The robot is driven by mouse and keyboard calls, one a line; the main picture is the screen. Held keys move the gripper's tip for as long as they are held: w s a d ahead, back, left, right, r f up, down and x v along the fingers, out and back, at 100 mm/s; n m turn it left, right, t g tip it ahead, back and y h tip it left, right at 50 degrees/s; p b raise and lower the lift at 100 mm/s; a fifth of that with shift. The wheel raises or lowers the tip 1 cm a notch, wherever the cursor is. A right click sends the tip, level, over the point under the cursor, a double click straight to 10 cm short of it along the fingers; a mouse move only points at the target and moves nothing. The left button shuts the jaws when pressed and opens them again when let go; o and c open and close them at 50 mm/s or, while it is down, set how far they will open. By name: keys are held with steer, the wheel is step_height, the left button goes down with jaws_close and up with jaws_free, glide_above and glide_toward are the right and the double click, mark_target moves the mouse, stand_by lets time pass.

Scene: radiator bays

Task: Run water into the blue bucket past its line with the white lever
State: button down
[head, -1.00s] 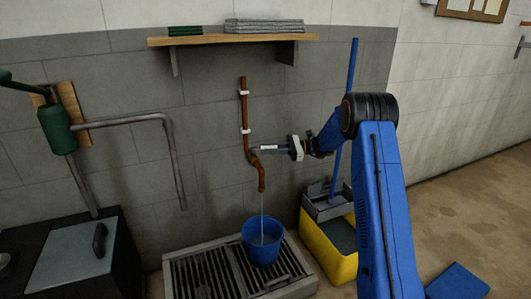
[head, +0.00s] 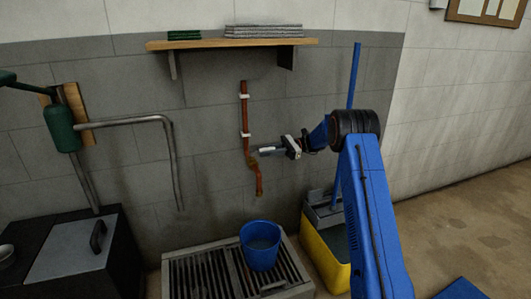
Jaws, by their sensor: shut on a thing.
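The blue bucket (head: 260,248) stands upright on the floor grate, under the mouth of the copper pipe (head: 259,188). No stream of water shows between the pipe and the bucket. The inside of the bucket is dim, and I cannot make out its line or the water level. My gripper (head: 270,151) is at the valve on the pipe, shut on the white lever. The fingers cover most of the lever, and only a small pale part shows.
The slatted drain grate (head: 200,280) lies under the bucket. A yellow mop bucket (head: 325,255) with a blue pole stands to the right. A wooden shelf (head: 230,42) is above. A green pump (head: 61,128) and black cabinet (head: 75,255) are at left.

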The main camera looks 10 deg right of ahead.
steer(key=c, duration=1.6)
jaws_free()
steer(key=shift+o, duration=0.2)
steer(key=w+d, duration=0.1)
steer(key=d, duration=0.6)
steer(key=shift+d, duration=0.2)
